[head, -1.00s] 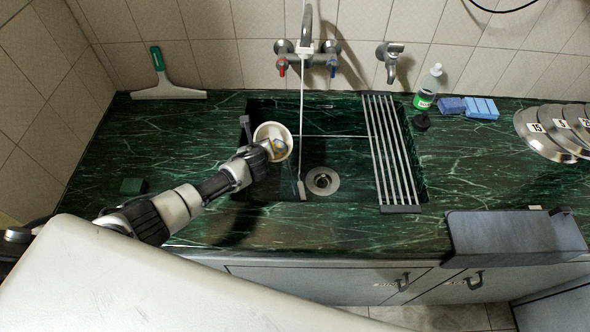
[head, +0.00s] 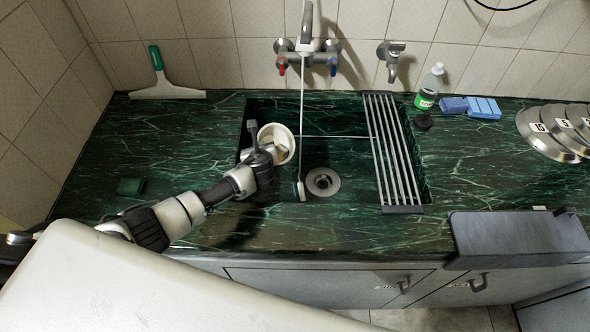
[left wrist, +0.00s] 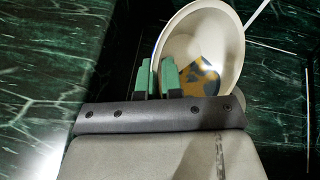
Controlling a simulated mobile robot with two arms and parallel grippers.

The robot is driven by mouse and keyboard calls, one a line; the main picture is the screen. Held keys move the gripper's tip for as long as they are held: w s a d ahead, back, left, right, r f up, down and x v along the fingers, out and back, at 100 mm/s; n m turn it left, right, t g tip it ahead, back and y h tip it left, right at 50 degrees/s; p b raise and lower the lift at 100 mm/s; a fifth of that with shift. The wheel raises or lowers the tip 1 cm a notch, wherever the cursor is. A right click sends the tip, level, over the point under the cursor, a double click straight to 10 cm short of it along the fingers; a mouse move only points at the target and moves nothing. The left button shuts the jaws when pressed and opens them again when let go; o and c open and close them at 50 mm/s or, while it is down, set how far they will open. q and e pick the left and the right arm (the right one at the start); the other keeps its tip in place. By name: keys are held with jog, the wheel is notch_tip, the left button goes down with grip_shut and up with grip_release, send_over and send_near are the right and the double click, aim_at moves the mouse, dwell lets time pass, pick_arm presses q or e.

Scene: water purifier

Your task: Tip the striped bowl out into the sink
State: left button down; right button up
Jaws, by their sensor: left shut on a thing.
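The bowl (head: 285,133) is cream-coloured and sits over the left part of the dark green sink (head: 345,158). It is tilted, its opening turned toward the right. I see no stripes from these sides. My left gripper (head: 266,154) is shut on the bowl's wall at its near left side. In the left wrist view the green fingertips (left wrist: 157,78) pinch the rim of the bowl (left wrist: 190,48). A yellow patch with dark blue spots (left wrist: 199,75) shows low inside it; I cannot tell if it is contents or pattern. My right gripper is not in view.
The faucet (head: 307,45) stands behind. A metal rack (head: 394,150) spans the sink's right side. A bottle (head: 429,86) and blue sponges (head: 470,107) stand farther right.

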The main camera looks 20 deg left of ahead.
pick_arm(q)
jog(key=shift+s+d+r+t+y+b, duration=0.2)
jog(key=shift+d+r+t+y+b, duration=0.2)
jog(key=shift+b, duration=0.25)
dwell(0.3)
jog(key=shift+s+d+r+m+t+y+b, duration=0.2)
jog(key=shift+d+r+m+t+y+b, duration=0.35)
jog(key=shift+b, duration=0.6)
dwell(0.4)
jog(key=shift+w+a+r+g+p, duration=0.1)
jog(key=shift+a+r+g+p, duration=0.2)
jog(key=shift+p, duration=0.8)
jog(key=a+f+g+h+p, duration=0.1)
jog(key=w+a+n+h+p, duration=0.1)
jog(key=p, duration=0.1)
jog(key=shift+f+n+g+h, duration=0.25)
jog(key=shift+f+g, duration=0.1)
jog(key=shift+f, duration=0.05)
jog(key=shift+w+a+r+n+g+h+p, duration=0.25)
jog(key=shift+w+a+r+n+g+h, duration=0.25)
jog(key=shift+a+h, duration=0.5)
jog(key=shift+w+a+r+n+g+h+p, duration=0.25)
jog(key=shift+w+a+r+g+h, duration=0.4)
jog(key=shift+a, duration=0.5)
jog(key=shift+w+a+r+n+g+h+p, duration=0.25)
jog(key=shift+w+a+n+g+h, duration=0.2)
jog(key=shift+a+h, duration=0.6)
